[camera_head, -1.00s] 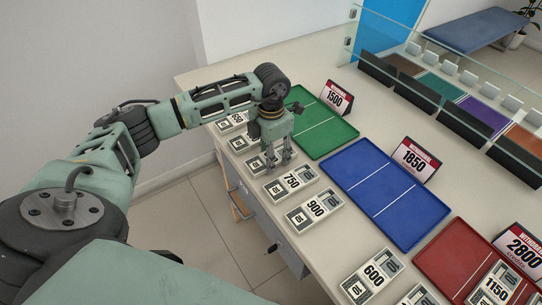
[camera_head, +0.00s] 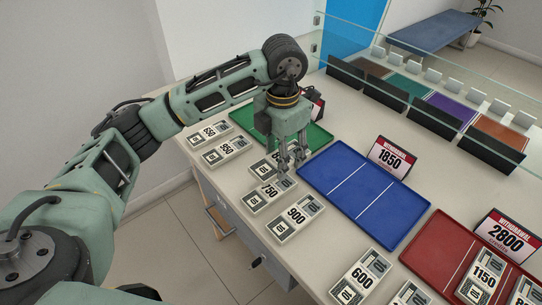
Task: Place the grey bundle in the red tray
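Several grey bundles with white number labels are in the head view. One, its label starting with 8, is between the fingers of my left gripper (camera_head: 290,160), which looks shut on it; the fingers hide most of its label. It appears held over the counter near the green tray. The red tray (camera_head: 428,243) is at the lower right beside the 2800 sign. A grey bundle marked 1150 (camera_head: 480,283) appears to lie in it, with part of another at the frame edge. My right gripper is out of view.
Along the counter's front lie bundles 950 (camera_head: 226,152), 750 (camera_head: 268,195), 900 (camera_head: 295,217) and 600 (camera_head: 360,277). The blue tray (camera_head: 385,215) is empty between the green tray (camera_head: 318,138) and the red one. A glass screen (camera_head: 440,85) stands at the back.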

